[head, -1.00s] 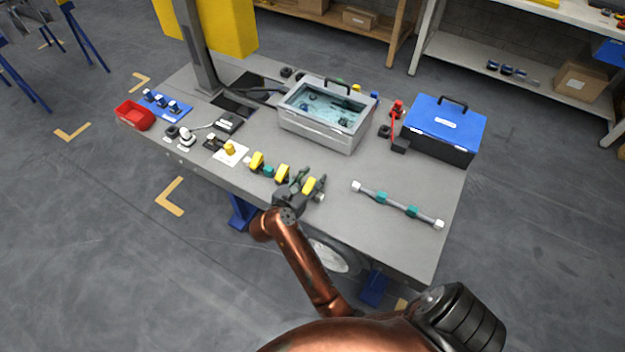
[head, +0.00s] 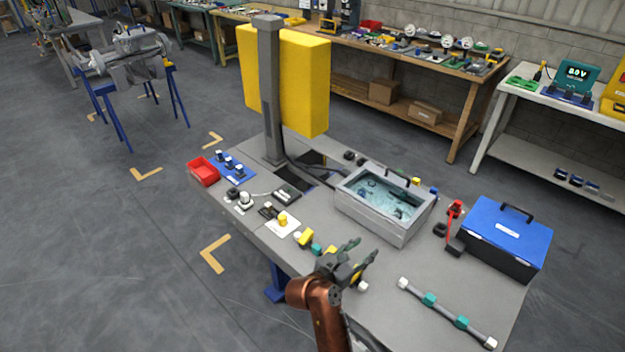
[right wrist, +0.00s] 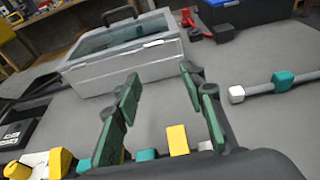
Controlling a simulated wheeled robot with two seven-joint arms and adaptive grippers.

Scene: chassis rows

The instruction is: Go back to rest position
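My right gripper (head: 362,258) comes in on the brown arm from the bottom of the head view, above the front part of the grey bench (head: 390,300). In the right wrist view its two green-padded fingers (right wrist: 160,78) stand apart with nothing between them. A bar with yellow and teal pieces (head: 306,238) lies below and beside it, partly hidden by it in the head view. In the right wrist view a yellow block (right wrist: 177,140) on this bar shows beyond the palm. My left gripper is not in view.
A grey bin of bluish liquid (head: 383,228) stands behind the gripper, with a blue-lidded toolbox (head: 505,235) to its right. A second bar with teal rings (head: 447,312) lies at right. A grey post (head: 271,90) with a yellow panel (head: 305,80) rises behind.

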